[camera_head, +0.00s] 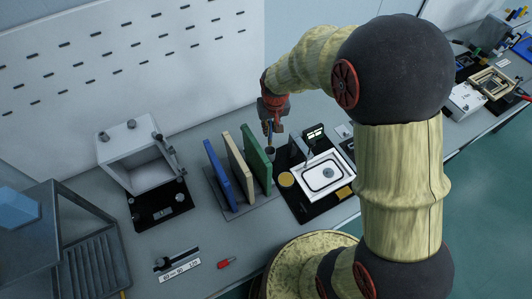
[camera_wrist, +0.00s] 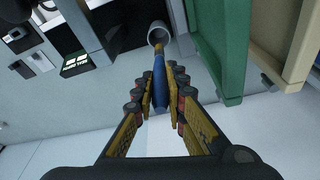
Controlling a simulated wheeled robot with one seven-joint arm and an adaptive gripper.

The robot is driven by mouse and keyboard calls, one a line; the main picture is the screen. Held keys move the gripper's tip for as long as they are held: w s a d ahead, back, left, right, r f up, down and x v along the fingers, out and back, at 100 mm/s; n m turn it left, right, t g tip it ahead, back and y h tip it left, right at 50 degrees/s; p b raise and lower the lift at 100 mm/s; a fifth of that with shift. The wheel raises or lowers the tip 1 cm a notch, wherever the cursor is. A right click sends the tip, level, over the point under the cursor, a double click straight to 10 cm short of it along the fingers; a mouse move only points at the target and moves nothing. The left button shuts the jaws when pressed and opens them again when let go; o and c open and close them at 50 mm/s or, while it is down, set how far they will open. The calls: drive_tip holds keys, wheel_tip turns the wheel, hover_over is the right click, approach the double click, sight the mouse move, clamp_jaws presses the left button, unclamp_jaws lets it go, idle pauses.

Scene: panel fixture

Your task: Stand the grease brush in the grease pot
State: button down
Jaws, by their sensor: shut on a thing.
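The grease brush (camera_wrist: 159,80) has a blue handle and a tan lower end. My gripper (camera_wrist: 160,110) is shut on its handle in the wrist view. The tan end reaches the mouth of the grease pot (camera_wrist: 160,32), a small grey round cup; how deep it sits inside is hard to tell. In the head view my gripper (camera_head: 272,126) points down just above the small dark round pot (camera_head: 270,151), beside the green panel. The brush is too small there to make out clearly.
Green (camera_head: 256,158), tan (camera_head: 238,162) and blue (camera_head: 217,174) panels stand in a rack close left of my gripper. An open grey box (camera_head: 138,157) stands further left.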

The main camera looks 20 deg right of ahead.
sight(271, 141)
drive_tip(key=shift+s+r, duration=0.1)
drive_tip(key=shift+s, duration=0.05)
drive_tip(key=x, duration=0.3)
drive_tip(key=s+b+x, duration=0.1)
drive_tip(key=x, duration=0.2)
drive_tip(key=s+x, duration=0.1)
drive_tip(key=x, duration=0.3)
drive_tip(key=shift+f, duration=0.25)
drive_tip(key=shift+r, duration=0.1)
drive_tip(key=shift+b, duration=0.3)
drive_tip(key=c, duration=2.3)
unclamp_jaws()
drive_tip(key=shift+f, duration=0.25)
drive_tip(key=o, duration=0.4)
drive_tip(key=shift+r, duration=0.1)
drive_tip(key=shift+o, duration=0.4)
